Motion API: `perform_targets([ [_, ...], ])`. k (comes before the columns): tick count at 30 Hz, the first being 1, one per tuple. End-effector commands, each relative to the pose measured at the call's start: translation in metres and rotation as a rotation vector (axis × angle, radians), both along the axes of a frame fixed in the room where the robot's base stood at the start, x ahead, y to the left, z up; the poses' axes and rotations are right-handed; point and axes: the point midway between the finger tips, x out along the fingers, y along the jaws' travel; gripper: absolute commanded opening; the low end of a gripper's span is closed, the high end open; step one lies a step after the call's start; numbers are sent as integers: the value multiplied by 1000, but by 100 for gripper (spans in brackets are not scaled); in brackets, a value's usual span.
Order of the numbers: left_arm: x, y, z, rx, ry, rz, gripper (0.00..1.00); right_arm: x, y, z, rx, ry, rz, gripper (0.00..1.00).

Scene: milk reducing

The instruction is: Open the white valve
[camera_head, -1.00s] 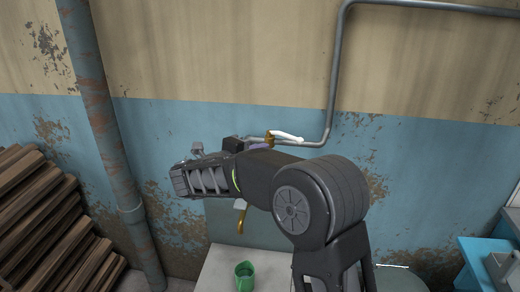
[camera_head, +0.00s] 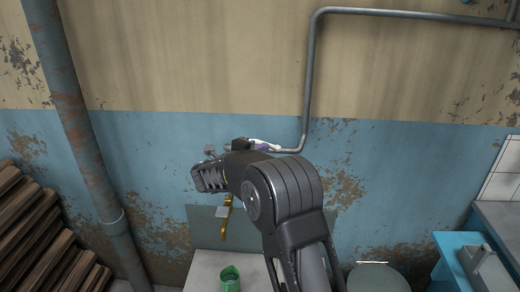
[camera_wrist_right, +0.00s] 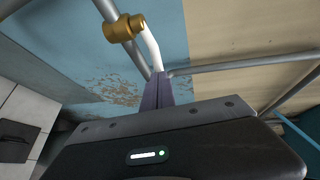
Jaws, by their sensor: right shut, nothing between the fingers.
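The white valve has a slim white lever, only partly visible in the head view (camera_head: 262,142) just behind my right gripper. In the right wrist view the white lever (camera_wrist_right: 151,46) extends from a brass valve body (camera_wrist_right: 121,30) on a grey pipe. My right gripper (camera_head: 267,147) is shut and empty, its purple fingers (camera_wrist_right: 157,92) pressed together. In the right wrist view the fingertips appear at the lever's free end; whether they touch it I cannot tell. The brass body is hidden in the head view by my right arm. My left gripper is not in view.
A grey pipe (camera_head: 308,90) runs up the wall. A thick rusty pipe (camera_head: 75,110) and stacked wood (camera_head: 30,235) stand at left. Below are a brass tap (camera_head: 226,215) and a green mug (camera_head: 231,279). A blue table (camera_head: 452,262) is at right.

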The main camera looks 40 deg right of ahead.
Motion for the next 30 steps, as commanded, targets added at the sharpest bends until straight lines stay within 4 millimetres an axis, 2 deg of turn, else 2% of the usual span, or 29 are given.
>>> perform_targets([
  [11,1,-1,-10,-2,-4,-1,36,-1,-5,-2,0,-1,42,0],
  [24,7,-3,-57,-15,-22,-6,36,-1,-29,-6,1,-2,300,0],
  [30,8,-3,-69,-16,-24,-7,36,4,-38,-3,1,0,407,0],
])
